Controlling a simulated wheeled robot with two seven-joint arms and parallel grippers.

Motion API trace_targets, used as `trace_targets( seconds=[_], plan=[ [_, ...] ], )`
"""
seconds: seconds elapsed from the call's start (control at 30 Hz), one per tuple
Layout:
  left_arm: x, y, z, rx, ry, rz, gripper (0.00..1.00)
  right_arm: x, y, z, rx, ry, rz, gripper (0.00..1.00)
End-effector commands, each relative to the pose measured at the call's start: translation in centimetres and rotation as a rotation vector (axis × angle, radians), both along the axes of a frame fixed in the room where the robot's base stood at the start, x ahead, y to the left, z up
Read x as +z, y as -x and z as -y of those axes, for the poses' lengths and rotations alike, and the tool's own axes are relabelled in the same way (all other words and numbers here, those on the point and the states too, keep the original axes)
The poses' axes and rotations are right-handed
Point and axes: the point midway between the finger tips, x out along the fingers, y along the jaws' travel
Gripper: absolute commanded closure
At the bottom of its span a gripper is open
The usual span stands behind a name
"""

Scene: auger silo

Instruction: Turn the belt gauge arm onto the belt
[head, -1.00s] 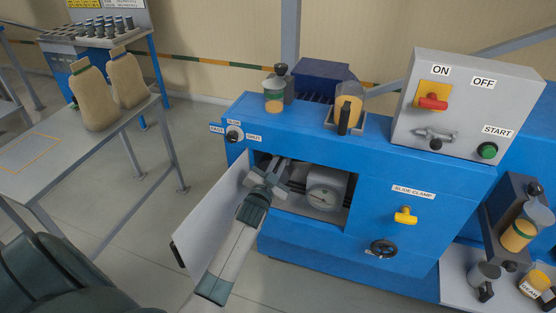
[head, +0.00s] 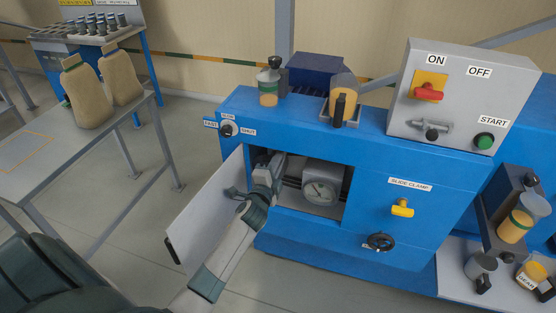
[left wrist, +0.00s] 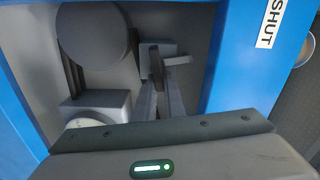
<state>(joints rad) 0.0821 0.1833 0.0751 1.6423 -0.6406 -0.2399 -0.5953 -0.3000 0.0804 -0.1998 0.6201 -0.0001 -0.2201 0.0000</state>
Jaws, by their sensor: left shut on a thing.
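The belt gauge is a grey box with a round white dial (head: 320,192) inside the open compartment of the blue machine. It also shows at lower left in the left wrist view (left wrist: 92,118). My left gripper (head: 272,166) reaches through the opening, left of the dial. In the left wrist view its fingers (left wrist: 160,75) are shut on a small grey arm (left wrist: 178,61) beside a grey block (left wrist: 152,52). The fingers hide part of this arm. A large grey disc (left wrist: 95,35) is to its left. The belt cannot be clearly made out. My right gripper is out of view.
The white door (head: 205,210) stands open left of the compartment, close to my left arm. A knob marked SHUT (head: 228,129) is at the opening's upper left. The yellow slide clamp knob (head: 402,208) and black handwheel (head: 380,242) are at right.

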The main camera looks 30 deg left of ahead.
Motion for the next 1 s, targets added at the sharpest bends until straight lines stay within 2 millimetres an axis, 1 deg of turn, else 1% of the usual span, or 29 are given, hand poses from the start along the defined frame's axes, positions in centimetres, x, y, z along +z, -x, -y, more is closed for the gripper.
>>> trace_targets(
  seconds=[0.13, 0.33, 0.83, 0.87, 0.9, 0.93, 1.0],
  plan=[
    [-0.37, 0.02, 0.01, 0.000, -0.089, -0.023, 1.00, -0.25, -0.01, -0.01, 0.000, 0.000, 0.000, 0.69],
    [-0.54, 0.02, 0.08, 0.000, -0.160, -0.040, 1.00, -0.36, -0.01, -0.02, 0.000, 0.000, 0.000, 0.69],
    [-0.61, 0.03, 0.08, 0.000, -0.182, -0.047, 1.00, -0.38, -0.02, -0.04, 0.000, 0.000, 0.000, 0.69],
    [-0.62, 0.03, 0.09, 0.000, -0.182, -0.047, 0.86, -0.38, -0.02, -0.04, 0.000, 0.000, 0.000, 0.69],
    [-0.61, 0.03, 0.08, 0.000, -0.182, -0.047, 0.76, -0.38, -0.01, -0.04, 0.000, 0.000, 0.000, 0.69],
    [-0.60, 0.03, 0.08, 0.000, -0.182, -0.046, 0.72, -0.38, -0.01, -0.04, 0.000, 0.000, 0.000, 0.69],
    [-0.57, 0.03, 0.07, 0.000, -0.181, -0.046, 0.72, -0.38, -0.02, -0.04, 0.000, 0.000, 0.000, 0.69]
  ],
)
